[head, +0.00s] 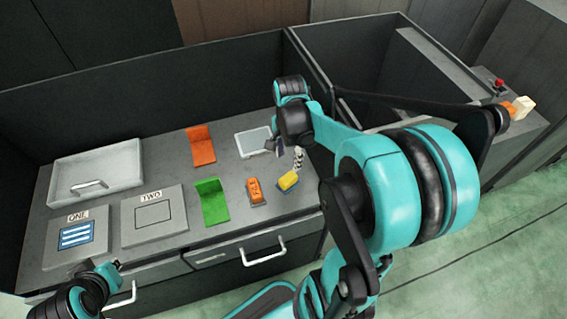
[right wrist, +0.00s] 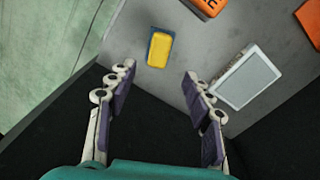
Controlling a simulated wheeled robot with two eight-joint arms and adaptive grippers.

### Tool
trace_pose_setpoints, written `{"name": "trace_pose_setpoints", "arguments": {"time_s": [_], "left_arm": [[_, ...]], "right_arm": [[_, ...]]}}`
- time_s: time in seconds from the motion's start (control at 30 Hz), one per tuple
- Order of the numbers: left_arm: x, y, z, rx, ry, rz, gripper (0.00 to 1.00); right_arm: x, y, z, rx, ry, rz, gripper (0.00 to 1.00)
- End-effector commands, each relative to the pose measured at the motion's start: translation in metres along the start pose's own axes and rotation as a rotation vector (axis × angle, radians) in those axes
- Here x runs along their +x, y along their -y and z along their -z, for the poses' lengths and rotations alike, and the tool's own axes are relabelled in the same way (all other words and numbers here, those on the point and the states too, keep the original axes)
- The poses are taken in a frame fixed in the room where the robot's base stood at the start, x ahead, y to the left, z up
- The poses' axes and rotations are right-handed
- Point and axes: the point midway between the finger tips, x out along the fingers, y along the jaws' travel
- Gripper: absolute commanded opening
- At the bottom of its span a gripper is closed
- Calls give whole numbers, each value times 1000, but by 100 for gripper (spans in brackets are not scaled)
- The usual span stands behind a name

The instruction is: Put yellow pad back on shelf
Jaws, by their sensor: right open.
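The yellow pad (head: 288,181) lies on the grey counter near its front edge, on a blue base. In the right wrist view the yellow pad (right wrist: 160,49) shows beyond the fingertips, between their lines. My right gripper (head: 287,152) is above the counter, just behind the pad in the head view. Its fingers (right wrist: 156,76) are spread, with nothing between them. My left arm's end (head: 92,283) is at the lower left by the counter's front; its fingers cannot be made out. I cannot tell which surface is the shelf.
An orange item (head: 254,190) lies left of the pad. Green (head: 212,201) and orange (head: 201,146) bent stands, a white-framed plate (head: 250,142), panels ONE (head: 60,255) and TWO (head: 131,228) and a white tray (head: 62,172) sit on the counter. An open bin (head: 345,62) is behind right.

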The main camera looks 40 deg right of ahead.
Motion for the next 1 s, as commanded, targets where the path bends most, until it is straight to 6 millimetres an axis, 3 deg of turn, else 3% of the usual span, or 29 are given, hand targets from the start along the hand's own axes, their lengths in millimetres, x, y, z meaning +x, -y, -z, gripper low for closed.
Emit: {"name": "trace_pose_setpoints", "arguments": {"time_s": [0.17,0.4,0.6,0.77,1.0], "left_arm": [[0,0,0,0,0,0,0],[0,0,0,0,0,0,0],[0,0,0,0,0,0,0],[0,0,0,0,0,0,0],[0,0,0,0,0,0,0]], "right_arm": [[-20,-2,-31,-232,-49,81,51],[-51,-13,-104,-870,-241,294,51],[-61,-25,-145,-1269,-414,414,51],[-63,-29,-158,-1405,-488,451,51],[-64,-29,-160,-1425,-499,456,51]]}}
